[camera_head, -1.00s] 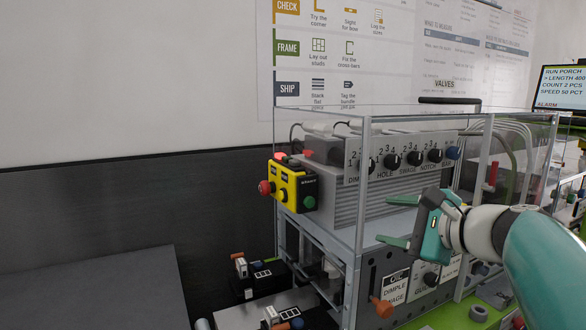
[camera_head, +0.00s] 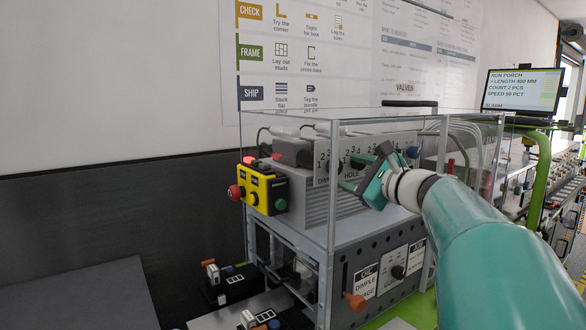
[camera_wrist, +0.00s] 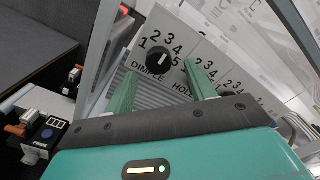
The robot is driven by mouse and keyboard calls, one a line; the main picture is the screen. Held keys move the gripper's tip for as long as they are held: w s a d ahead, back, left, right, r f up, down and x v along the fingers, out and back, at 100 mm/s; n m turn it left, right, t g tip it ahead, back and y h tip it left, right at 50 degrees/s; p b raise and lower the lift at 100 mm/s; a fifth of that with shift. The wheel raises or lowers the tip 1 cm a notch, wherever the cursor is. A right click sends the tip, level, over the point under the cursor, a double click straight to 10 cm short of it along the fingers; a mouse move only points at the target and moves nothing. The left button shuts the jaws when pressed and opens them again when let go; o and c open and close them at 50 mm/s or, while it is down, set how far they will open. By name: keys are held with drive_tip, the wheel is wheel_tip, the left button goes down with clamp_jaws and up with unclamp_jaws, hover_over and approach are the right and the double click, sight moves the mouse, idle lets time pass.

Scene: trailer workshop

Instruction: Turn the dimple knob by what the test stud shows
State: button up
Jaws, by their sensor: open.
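The dimple knob (camera_wrist: 158,59) is a round black dial with a white mark, on a pale panel (camera_wrist: 193,50) numbered 1 to 5. In the wrist view its mark points up, roughly toward the 2 and 3; the exact number is unclear. My gripper (camera_wrist: 160,68) is open, its two green fingers either side of the knob in that view, with no contact visible. In the head view my gripper (camera_head: 352,172) is at the panel front, and a frame post partly hides the dimple knob. I cannot make out a test stud clearly in either view.
A clear-walled cabinet frame (camera_head: 333,235) surrounds the panel, its post close to my gripper. A yellow button box (camera_head: 259,188) is on its left. Orange-handled clamps (camera_head: 210,270) sit low at left. A screen (camera_head: 522,92) stands at right.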

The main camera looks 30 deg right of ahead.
drive_tip(key=w, duration=0.4)
drive_tip(key=shift+a, duration=0.35)
drive_tip(key=shift+w, duration=0.1)
drive_tip(key=c, duration=1)
drive_tip(key=shift+o, duration=0.2)
drive_tip(key=shift+n, duration=3.8)
